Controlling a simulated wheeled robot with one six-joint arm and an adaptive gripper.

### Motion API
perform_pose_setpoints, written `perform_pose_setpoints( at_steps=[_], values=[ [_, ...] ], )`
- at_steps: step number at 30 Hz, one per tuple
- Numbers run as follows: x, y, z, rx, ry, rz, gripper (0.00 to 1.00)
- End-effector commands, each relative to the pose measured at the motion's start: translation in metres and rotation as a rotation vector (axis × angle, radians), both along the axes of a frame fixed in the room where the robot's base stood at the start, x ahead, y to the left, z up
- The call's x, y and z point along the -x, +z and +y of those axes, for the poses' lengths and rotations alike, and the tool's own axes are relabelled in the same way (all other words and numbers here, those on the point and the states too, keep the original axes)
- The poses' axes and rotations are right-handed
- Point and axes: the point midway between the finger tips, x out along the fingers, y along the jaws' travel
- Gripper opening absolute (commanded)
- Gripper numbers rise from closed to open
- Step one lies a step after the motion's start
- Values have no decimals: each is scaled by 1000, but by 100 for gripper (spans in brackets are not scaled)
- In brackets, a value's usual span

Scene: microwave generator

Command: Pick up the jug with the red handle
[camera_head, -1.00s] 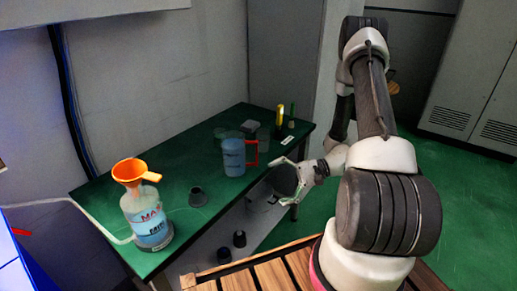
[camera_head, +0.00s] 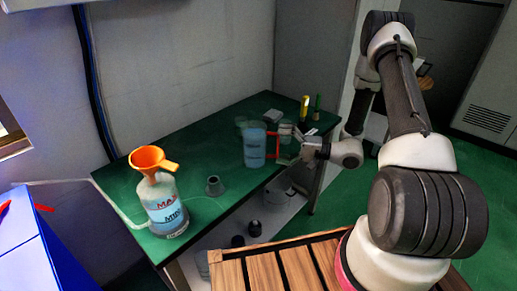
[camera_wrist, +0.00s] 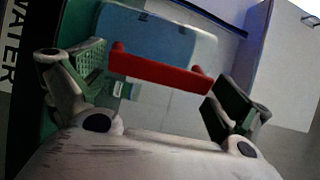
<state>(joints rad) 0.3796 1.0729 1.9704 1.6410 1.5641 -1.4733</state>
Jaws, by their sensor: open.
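The jug (camera_head: 254,148) holds blue liquid and stands upright on the green table. Its red handle (camera_head: 277,146) is on its right side, facing my gripper. My gripper (camera_head: 284,150) is open at the handle, at the table's right edge. In the wrist view the red handle (camera_wrist: 160,71) lies across the space between the two open fingers of my gripper (camera_wrist: 158,90), with the blue jug body (camera_wrist: 165,40) behind it. I cannot tell whether a finger touches the handle.
A bottle (camera_head: 165,205) with an orange funnel (camera_head: 150,161) stands at the table's front left. A small grey cone-like part (camera_head: 214,186) stands between it and the jug. Yellow (camera_head: 304,107) and green (camera_head: 317,107) upright items stand at the back right. A wooden slatted surface (camera_head: 290,266) is in front.

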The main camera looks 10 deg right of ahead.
Motion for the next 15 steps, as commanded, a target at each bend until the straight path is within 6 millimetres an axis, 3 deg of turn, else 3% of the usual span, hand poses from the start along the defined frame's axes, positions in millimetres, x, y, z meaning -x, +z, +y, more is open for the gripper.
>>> perform_pose_setpoints(
  at_steps=[9, 15],
  values=[
    [-3, 0, 7, 0, 0, 1, 100],
    [-3, 0, 7, 0, 0, 1, 64]
  ],
)
